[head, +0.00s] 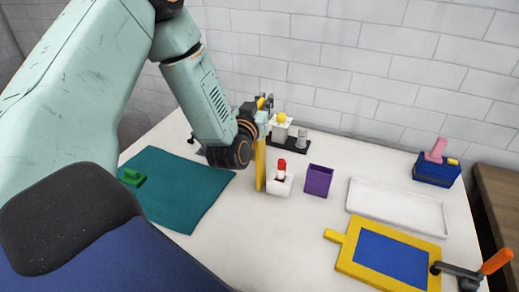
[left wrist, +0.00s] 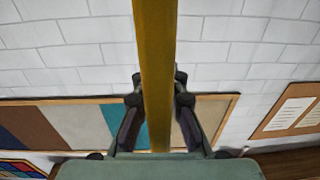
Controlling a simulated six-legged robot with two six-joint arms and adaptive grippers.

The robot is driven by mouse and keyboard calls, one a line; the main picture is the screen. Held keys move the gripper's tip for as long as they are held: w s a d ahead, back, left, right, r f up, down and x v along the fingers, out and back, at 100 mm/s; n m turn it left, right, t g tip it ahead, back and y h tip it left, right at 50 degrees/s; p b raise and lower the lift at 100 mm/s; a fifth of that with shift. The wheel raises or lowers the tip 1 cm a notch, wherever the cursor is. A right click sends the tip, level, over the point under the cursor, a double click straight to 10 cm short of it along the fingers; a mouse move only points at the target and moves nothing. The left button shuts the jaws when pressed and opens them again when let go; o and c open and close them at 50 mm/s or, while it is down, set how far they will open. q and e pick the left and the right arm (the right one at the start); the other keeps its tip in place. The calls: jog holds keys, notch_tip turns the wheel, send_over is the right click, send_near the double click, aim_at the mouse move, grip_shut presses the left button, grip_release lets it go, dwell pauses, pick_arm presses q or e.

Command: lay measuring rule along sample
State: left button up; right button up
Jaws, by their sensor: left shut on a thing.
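My left gripper (head: 262,118) is shut on a long yellow measuring rule (head: 260,165) above the middle of the white table. The rule hangs upright; I cannot tell whether its lower end touches the table. In the left wrist view the rule (left wrist: 154,70) runs between the two fingers of the left gripper (left wrist: 157,98). The teal sample (head: 180,190) lies flat on the left of the table, to the left of the rule. A small green object (head: 133,177) sits on the sample's left part. My right gripper is not in view.
Close right of the rule stand a white holder with a red-topped item (head: 280,180) and a purple box (head: 318,181). A dark rack (head: 295,143) is behind. A white tray (head: 375,213), a yellow-edged blue board (head: 385,258) and an orange-handled clamp (head: 495,262) are at right.

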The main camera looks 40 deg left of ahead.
pick_arm(q)
jog(key=shift+r, duration=0.1)
grip_shut()
dwell(0.3)
notch_tip(320, 180, up, 10)
jog(key=p, duration=0.1)
dwell(0.5)
jog(key=shift+s, duration=0.1)
